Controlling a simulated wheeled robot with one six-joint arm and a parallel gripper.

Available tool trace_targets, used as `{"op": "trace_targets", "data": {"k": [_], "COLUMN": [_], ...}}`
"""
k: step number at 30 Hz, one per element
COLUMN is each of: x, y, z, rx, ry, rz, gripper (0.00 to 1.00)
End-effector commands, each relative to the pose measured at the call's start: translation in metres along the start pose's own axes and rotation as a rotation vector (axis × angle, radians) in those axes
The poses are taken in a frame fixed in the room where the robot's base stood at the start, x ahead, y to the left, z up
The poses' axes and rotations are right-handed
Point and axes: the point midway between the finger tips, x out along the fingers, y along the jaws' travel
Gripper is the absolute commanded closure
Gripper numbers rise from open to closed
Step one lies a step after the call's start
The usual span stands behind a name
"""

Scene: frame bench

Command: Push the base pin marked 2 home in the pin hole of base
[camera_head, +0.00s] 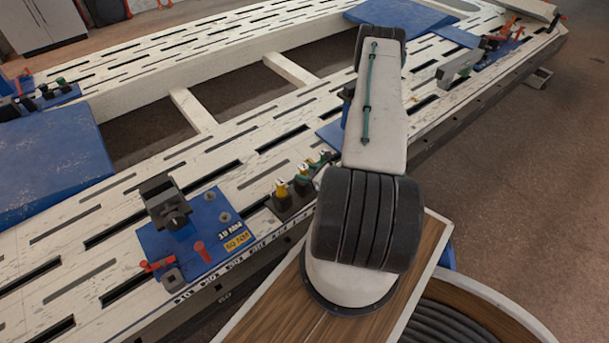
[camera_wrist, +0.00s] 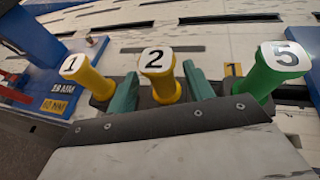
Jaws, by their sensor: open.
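The yellow base pin marked 2 (camera_wrist: 158,75) stands in a dark rack in the wrist view, between yellow pin 1 (camera_wrist: 85,72) and green pin 5 (camera_wrist: 272,70). My gripper (camera_wrist: 160,76) is open, with one teal finger on each side of pin 2; I cannot tell whether they touch it. In the head view my arm hides the gripper. The base (camera_head: 150,240) is a blue plate on the bench at lower left, carrying a dark clamp block, round grey fittings and a red peg. I cannot tell which opening is the pin hole.
The dark pin rack (camera_head: 287,211) sits right of the base, near the bench's front edge. The slotted white bench (camera_head: 60,205) has bare surface left of the base. Other blue plates (camera_head: 45,150) lie farther off. A red-handled part (camera_head: 157,264) lies at the base's front left.

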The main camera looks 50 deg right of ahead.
Motion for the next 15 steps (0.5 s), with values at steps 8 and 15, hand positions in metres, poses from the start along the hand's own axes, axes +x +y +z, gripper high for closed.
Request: {"op": "trace_targets", "data": {"k": [8,15], "x": [0.034,0.034], "y": [-0.002,-0.003], "z": [0.001,0.001], "rx": [0.000,0.002], "ry": [0.001,0.001], "rz": [0.000,-0.002], "gripper": [0.48,0.48]}}
